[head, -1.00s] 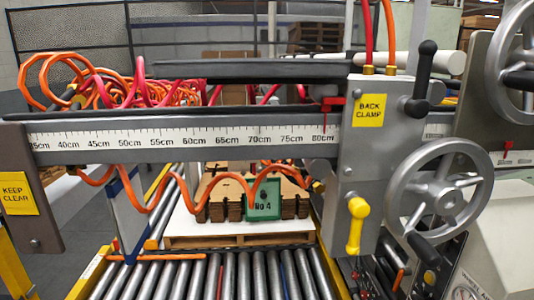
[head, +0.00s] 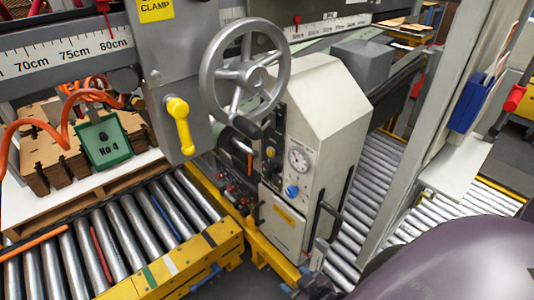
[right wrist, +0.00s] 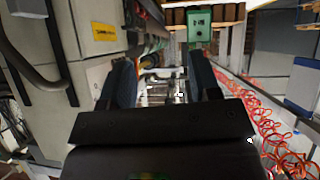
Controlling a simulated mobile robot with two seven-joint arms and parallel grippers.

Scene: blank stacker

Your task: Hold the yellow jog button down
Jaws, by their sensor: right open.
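My right gripper (head: 304,272) is low at the front of the grey control cabinet (head: 312,110), below its yellow label. In the right wrist view its dark fingers (right wrist: 163,86) are spread apart with nothing between them. A small yellow round part (head: 270,152) shows on the dark control panel at the cabinet's left side; I cannot tell for sure whether it is the jog button. Small red controls (head: 233,187) sit lower on that panel. The gripper is apart from these controls. My left gripper is not in view.
A grey handwheel (head: 245,70) and a yellow lever (head: 180,125) stand above the panel. A roller conveyor (head: 110,235) with a yellow rail lies left. Stacked blanks with a green No 4 plate (head: 101,141) sit behind it. A blue knob (head: 292,191) is on the cabinet front.

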